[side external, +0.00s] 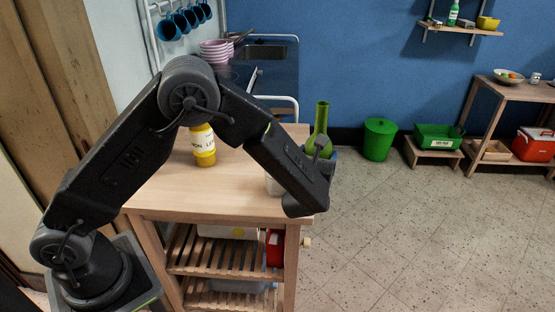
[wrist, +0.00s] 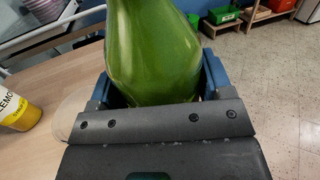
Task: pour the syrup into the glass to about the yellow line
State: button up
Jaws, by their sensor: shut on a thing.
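My gripper (side external: 322,156) is shut on a green bottle (side external: 321,118) with a round body and narrow neck. The bottle stands upright in the side view, by the right edge of the wooden table. In the wrist view the blue fingers of my gripper (wrist: 157,90) lie on both sides of the bottle's body (wrist: 155,50); its neck is out of frame. A pale, see-through rounded thing (wrist: 70,116), possibly the glass, shows left of my gripper, mostly hidden. A whitish thing (side external: 272,185) shows behind my arm. No yellow line or liquid level can be made out.
A yellow container with a white lemon label (side external: 204,147) stands on the wooden table (side external: 165,195), left of my gripper; it also shows in the wrist view (wrist: 18,110). The tabletop between is mostly clear. A sink unit with pink bowls (side external: 215,50) is behind.

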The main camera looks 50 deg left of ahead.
jog(key=shift+w+d+r+n, duration=0.1)
jog(key=shift+d+r+n, duration=0.05)
jog(key=shift+n, duration=0.15)
jog(key=shift+w+d+r+n, duration=0.1)
jog(key=shift+d+n, duration=0.1)
jog(key=shift+n, duration=0.5)
jog(key=shift+w+d+n, duration=0.2)
jog(key=shift+d+n, duration=0.05)
jog(key=shift+n, duration=0.75)
jog(key=f+n, duration=0.1)
jog(key=n, duration=0.1)
jog(key=w+d+f+n, duration=0.1)
jog(key=n, duration=0.2)
jog(key=d+f+n, duration=0.1)
jog(key=n, duration=0.1)
jog(key=shift+w+d, duration=0.2)
jog(key=shift+w, duration=0.05)
jog(key=shift+w+d+f+n+y, duration=0.25)
jog(key=shift+d+f+n+y, duration=0.15)
jog(key=shift+f+n, duration=0.45)
dwell(0.9)
jog(key=shift+w+d+r+n, duration=0.15)
jog(key=shift+d+r+n, duration=0.1)
jog(key=shift+r+n, duration=0.7)
dwell(1.6)
jog(key=shift+a+n, duration=0.1)
jog(key=shift+n, duration=0.3)
dwell(0.3)
